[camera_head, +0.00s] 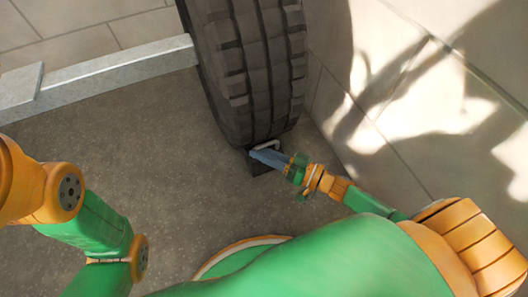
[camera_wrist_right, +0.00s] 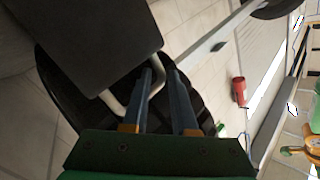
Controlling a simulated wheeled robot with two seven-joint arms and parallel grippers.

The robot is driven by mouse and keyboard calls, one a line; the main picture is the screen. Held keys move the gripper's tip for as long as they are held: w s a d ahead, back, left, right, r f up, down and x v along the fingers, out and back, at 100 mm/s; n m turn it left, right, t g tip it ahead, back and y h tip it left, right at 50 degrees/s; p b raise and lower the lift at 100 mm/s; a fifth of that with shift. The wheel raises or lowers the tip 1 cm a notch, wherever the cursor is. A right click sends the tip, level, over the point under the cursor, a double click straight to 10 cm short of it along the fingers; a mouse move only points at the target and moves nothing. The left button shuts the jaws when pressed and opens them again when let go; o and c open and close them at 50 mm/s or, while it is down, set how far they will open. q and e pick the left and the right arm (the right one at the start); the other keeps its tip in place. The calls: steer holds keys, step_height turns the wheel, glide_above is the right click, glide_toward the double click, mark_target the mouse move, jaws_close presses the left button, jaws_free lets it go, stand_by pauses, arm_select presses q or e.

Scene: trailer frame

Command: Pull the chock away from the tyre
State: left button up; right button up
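The black tyre (camera_head: 255,75) stands upright on the floor in the head view. The dark chock (camera_head: 262,168) is low at its near side, partly hidden by my right gripper. A pale metal loop handle (camera_head: 266,145) rises from the chock. My right gripper (camera_head: 262,154) is at this handle. In the right wrist view, the chock's dark flat face (camera_wrist_right: 95,40) fills the upper left. The handle (camera_wrist_right: 157,86) passes between the two blue fingers (camera_wrist_right: 160,76), which stand apart with a visible gap. Contact cannot be told. My left arm shows at left, its gripper out of frame.
A grey metal beam (camera_head: 110,72) runs left from the tyre across the floor. A pale tiled surface (camera_head: 430,100) with shadows lies to the right. The dark floor (camera_head: 170,150) left of the chock is clear. A red object (camera_wrist_right: 239,90) stands farther off in the wrist view.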

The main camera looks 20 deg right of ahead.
jaws_close()
stand_by(1.1)
